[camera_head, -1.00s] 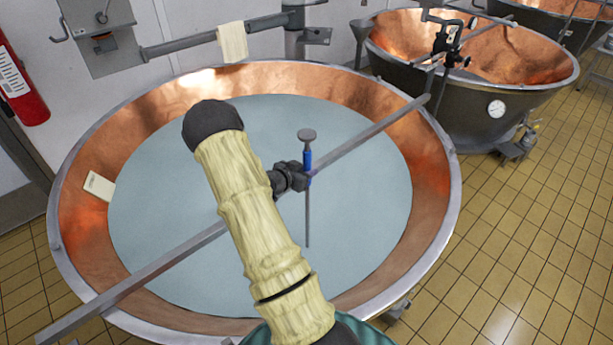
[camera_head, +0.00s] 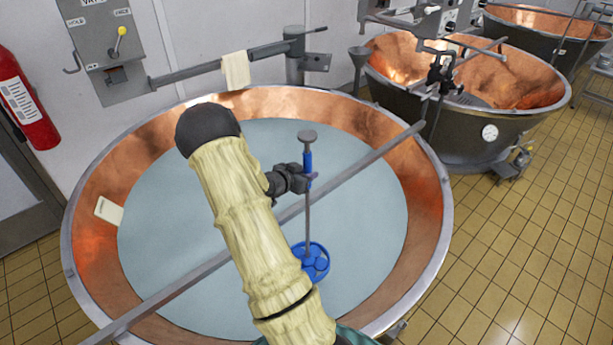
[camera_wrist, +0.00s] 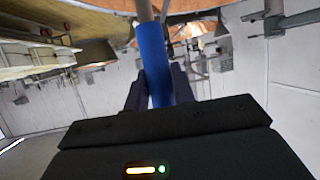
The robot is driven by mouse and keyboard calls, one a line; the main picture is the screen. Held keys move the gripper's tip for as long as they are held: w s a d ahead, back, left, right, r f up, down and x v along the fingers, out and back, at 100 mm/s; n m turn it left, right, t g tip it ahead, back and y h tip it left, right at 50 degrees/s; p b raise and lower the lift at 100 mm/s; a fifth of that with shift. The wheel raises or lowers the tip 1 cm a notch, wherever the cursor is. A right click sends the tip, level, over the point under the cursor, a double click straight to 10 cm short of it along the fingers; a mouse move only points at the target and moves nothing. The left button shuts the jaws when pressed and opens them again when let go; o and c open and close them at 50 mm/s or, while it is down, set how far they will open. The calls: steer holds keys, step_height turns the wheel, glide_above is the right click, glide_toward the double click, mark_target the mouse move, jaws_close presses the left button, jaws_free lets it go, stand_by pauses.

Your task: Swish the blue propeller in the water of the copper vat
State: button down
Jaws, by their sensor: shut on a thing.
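The blue propeller (camera_head: 311,262) is a small blue wheel at the lower end of a thin grey rod with a blue grip (camera_head: 307,162) and a grey knob on top. My gripper (camera_head: 305,181) is shut on the blue grip, and the rod hangs nearly upright. The grip also fills the middle of the wrist view (camera_wrist: 154,62), between the dark fingers. The copper vat (camera_head: 418,190) is wide and holds pale bluish water (camera_head: 165,235).
A grey bar (camera_head: 180,288) crosses the vat, close to the rod. A pale block (camera_head: 108,210) is at the vat's left inner wall. A cloth (camera_head: 236,70) hangs on a wall pipe behind. More copper vats (camera_head: 480,100) stand at the right, beyond tiled floor.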

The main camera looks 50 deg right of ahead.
mark_target(307, 134)
step_height(307, 134, up, 16)
steer(key=p, duration=1.1)
steer(key=shift+f, duration=0.2)
steer(key=shift+w+r, duration=0.1)
steer(key=shift+r, duration=2.45)
